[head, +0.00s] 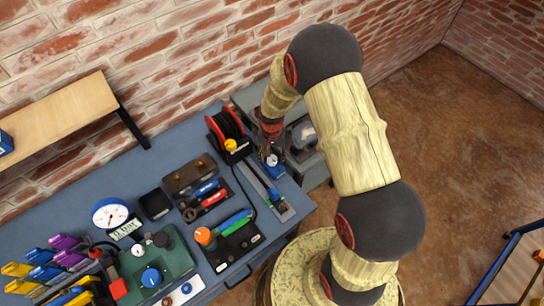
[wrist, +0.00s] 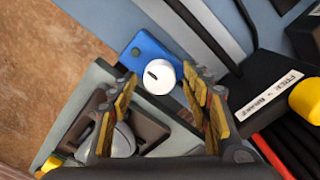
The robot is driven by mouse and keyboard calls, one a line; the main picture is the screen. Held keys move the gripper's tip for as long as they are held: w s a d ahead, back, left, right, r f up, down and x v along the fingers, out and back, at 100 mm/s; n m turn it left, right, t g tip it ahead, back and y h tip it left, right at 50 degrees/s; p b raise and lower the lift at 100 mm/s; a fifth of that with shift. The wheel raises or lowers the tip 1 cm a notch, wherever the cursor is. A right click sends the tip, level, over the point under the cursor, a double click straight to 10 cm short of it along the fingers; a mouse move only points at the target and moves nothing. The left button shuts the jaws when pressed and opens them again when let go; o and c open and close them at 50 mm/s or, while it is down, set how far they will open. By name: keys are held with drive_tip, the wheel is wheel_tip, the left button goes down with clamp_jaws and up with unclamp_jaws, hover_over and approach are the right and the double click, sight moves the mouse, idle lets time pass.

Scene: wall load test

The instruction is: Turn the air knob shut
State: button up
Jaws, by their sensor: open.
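A round white knob (wrist: 159,77) with a short dark slanted mark sits on a blue block (wrist: 138,48) in the wrist view. It looks like the air knob, though I see no label on it. In the head view the blue block (head: 271,161) is near the bench's right end. My gripper (wrist: 160,86) is open, its yellow-padded fingers on either side of the knob in the picture. I cannot tell whether they touch it. In the head view my gripper (head: 271,136) is above the block, dark and partly hidden by my arm.
A labelled black box (wrist: 268,92) with a yellow knob (wrist: 306,100) stands right of my fingers. A grey unit with a dome (head: 303,134) is beside the bench's right end. A red reel (head: 226,126) and several tools crowd the blue bench (head: 180,145).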

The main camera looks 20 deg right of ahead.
sight(272, 159)
wheel_tip(272, 159, up, 12)
idle(0.7)
idle(0.4)
drive_tip(key=s+r+n+t+b, duration=0.5)
drive_tip(key=s+r+b, duration=0.2)
drive_tip(key=s+r, duration=1.3)
drive_tip(key=shift+s+r+n+t+b, duration=0.3)
drive_tip(key=shift+s+b, duration=0.1)
drive_tip(key=shift+s, duration=0.65)
